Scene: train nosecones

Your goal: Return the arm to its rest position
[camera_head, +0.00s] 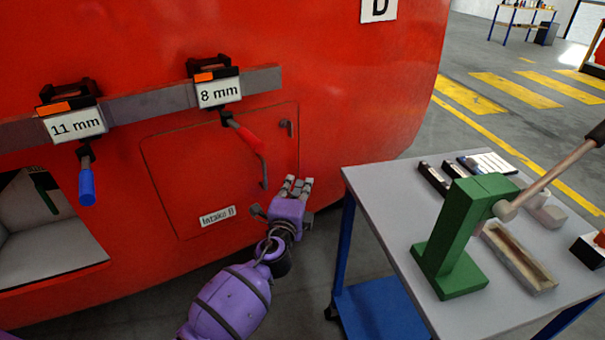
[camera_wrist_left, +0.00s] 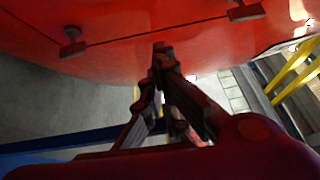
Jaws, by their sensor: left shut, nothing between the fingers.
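My left arm is purple and comes in from the bottom of the head view. Its left gripper (camera_head: 297,186) is in front of the lower right part of the red nosecone (camera_head: 345,90), near the closed hatch labelled "Intake B" (camera_head: 190,185). In the left wrist view the gripper (camera_wrist_left: 162,50) has its fingertips together, with nothing between them. The red surface shows beyond the fingertips. I cannot tell the exact gap between gripper and hatch. My right gripper is not in view.
A grey-topped cart (camera_head: 375,190) stands to the right, with a green press (camera_head: 465,230) and its long lever. An open hatch (camera_head: 50,245) is at left.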

